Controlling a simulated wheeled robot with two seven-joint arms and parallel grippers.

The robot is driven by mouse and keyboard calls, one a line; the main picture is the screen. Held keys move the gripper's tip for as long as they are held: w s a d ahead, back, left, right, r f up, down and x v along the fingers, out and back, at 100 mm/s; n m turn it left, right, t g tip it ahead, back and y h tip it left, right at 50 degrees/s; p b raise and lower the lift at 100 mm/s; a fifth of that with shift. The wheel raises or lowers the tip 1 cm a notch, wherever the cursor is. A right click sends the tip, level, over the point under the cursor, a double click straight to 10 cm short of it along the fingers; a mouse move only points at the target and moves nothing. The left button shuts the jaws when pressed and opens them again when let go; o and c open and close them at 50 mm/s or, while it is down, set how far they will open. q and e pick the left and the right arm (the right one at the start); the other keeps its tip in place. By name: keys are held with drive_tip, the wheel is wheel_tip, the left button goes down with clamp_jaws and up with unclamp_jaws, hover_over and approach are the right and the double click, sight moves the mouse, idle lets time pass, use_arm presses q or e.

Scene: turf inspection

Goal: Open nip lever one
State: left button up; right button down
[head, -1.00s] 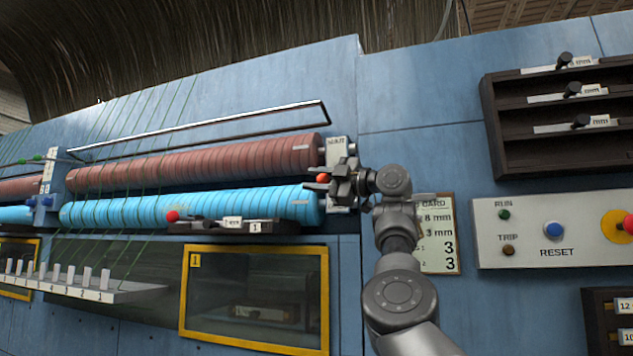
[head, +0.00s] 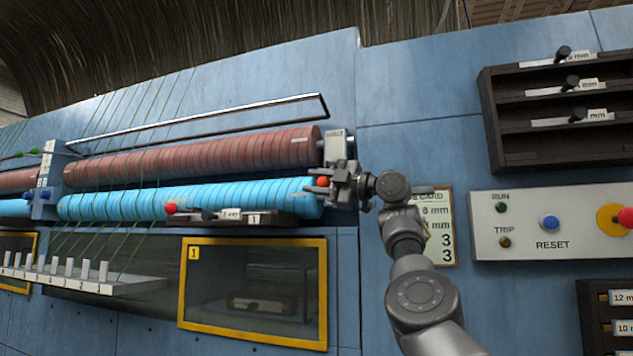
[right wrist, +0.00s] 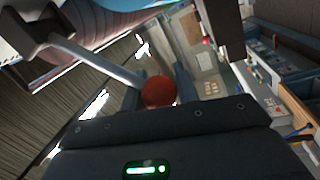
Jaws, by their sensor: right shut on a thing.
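The nip lever's red ball knob (head: 322,181) is at the right end of the red-brown roller (head: 200,158) and light-blue roller (head: 180,202) in the head view. My right gripper (head: 325,183) is shut on this knob. In the right wrist view the red knob (right wrist: 158,91) sits at the end of a pale lever rod (right wrist: 95,60), just beyond the dark gripper body. The fingertips' exact contact is hard to see. The lever's pivot is partly hidden by the gripper in the head view. My left gripper is not in view.
A yellow-framed window (head: 252,341) marked 1 is below. A control panel (head: 520,240) and dark rack (head: 492,125) are at right. A card (head: 445,215) hangs behind my arm.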

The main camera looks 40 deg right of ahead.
drive_tip(key=c, duration=1.4)
unclamp_jaws()
drive_tip(key=shift+w+f, duration=0.1)
drive_tip(key=shift+f, duration=0.05)
drive_tip(key=o, duration=0.3)
drive_tip(key=shift+w+d+f, duration=0.1)
drive_tip(key=shift+d, duration=0.15)
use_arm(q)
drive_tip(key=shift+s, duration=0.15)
use_arm(e)
drive_tip(key=shift+o, duration=0.2)
drive_tip(key=shift+a, duration=0.1)
